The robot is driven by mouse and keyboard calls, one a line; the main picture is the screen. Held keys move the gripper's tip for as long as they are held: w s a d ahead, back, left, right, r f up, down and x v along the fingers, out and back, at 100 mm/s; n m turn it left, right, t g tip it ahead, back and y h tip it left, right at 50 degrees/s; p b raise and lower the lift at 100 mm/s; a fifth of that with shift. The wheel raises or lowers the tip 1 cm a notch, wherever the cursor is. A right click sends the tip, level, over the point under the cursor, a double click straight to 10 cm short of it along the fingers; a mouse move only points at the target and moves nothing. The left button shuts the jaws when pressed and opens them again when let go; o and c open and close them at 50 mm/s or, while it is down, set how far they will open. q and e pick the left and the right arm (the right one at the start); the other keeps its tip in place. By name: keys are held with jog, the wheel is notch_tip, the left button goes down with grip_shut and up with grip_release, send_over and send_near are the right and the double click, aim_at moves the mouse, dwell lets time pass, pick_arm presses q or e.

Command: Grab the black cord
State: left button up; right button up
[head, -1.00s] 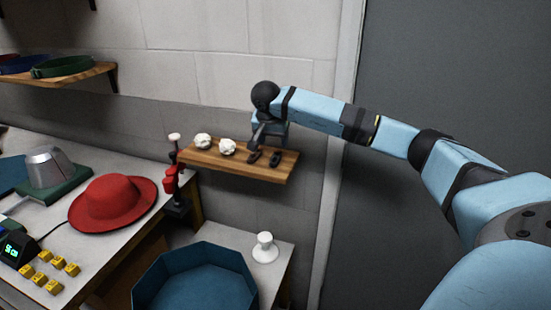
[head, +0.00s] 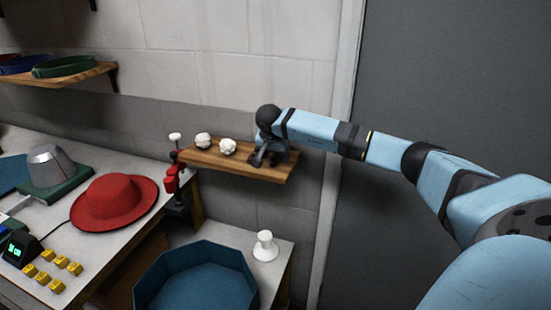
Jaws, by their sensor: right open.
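The wooden wall shelf (head: 215,160) is in the middle of the head view, with two white bundles (head: 203,140) on its left and middle part. My right gripper (head: 266,157) is low over the shelf's right end, pointing down, with its dark fingers apart. It is to the right of the white bundles. I cannot clearly pick out a black cord; anything dark between or behind the fingers blends with them at this size. My left gripper is not in view.
A red hat (head: 115,203) and a device with a green display (head: 18,250), with a thin dark cable, are on the left bench. A red clamp-like tool (head: 171,181) stands near the shelf's left end. A blue octagonal bin (head: 205,254) and a white knob-shaped object (head: 265,246) are below.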

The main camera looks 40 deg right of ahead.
jog(key=shift+f, duration=0.2)
jog(key=c, duration=1)
jog(key=shift+r, duration=0.15)
